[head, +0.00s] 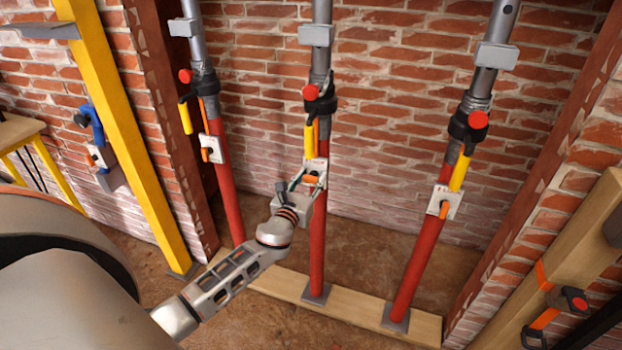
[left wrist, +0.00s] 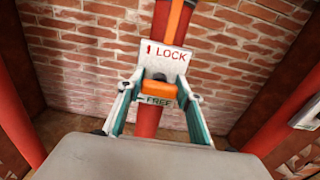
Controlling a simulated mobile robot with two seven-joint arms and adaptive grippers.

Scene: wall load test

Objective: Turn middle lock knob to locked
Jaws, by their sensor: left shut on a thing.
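The middle prop (head: 318,230) is a red post standing upright, with a white lock plate (head: 316,168) on its front. The left wrist view shows the plate marked LOCK (left wrist: 166,55) in red at the top and FREE below. The orange middle lock knob (left wrist: 158,91) lies crosswise, just above the FREE label. It also shows small in the head view (head: 311,180). My left gripper (head: 309,182) is at the plate, its fingers on either side of the knob (left wrist: 156,88), shut on it. Finger contact is hard to make out. My right gripper is in neither view.
Similar red props stand at the left (head: 228,190) and right (head: 420,255), each with its own plate and orange knob. A yellow beam (head: 125,120) leans left of them. A wooden sill (head: 270,284) runs under the props, before a brick wall.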

